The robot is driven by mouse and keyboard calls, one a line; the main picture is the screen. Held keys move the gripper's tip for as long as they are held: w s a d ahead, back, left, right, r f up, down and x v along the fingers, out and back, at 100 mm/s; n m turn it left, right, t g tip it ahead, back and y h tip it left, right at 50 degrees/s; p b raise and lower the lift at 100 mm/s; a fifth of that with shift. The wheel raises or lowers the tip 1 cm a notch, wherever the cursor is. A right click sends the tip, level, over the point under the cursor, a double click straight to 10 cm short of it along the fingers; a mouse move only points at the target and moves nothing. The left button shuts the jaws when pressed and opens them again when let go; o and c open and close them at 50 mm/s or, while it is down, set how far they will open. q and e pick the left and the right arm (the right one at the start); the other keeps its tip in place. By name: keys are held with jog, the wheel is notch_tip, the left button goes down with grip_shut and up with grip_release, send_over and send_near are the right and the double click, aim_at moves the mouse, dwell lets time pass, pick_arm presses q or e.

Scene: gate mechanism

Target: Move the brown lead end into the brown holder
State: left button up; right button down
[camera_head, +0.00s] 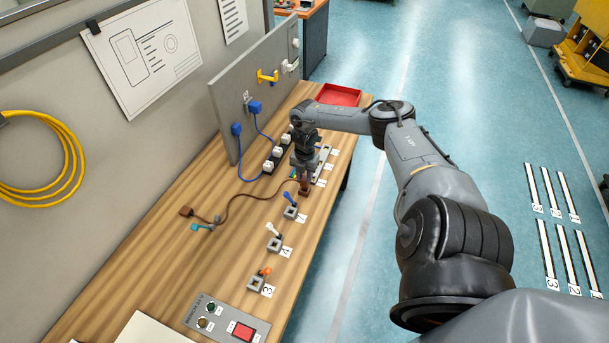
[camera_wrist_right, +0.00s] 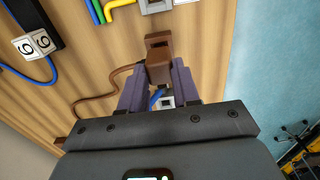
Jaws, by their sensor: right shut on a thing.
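My right gripper (camera_head: 304,178) points down over the row of holders along the table's right side. In the right wrist view its fingers (camera_wrist_right: 160,88) are shut on the brown lead end (camera_wrist_right: 158,70). The brown lead (camera_head: 240,200) runs from there across the table to a brown plug (camera_head: 186,211) lying at the left. My left gripper is not in view.
Holders with blue (camera_head: 290,199), white (camera_head: 273,232) and orange (camera_head: 265,271) lead ends stand nearer on the table. A teal plug (camera_head: 198,227) lies by the brown one. A grey panel (camera_head: 245,85), black socket strip (camera_head: 275,158) and red tray (camera_head: 338,95) are farther back.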

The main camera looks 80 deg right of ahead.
jog(key=shift+f+b, duration=0.4)
jog(key=shift+f, duration=0.1)
jog(key=shift+f+b, duration=0.4)
jog(key=shift+f, duration=0.15)
jog(key=shift+f, duration=0.15)
dwell(1.0)
jog(key=c, duration=0.7)
grip_release()
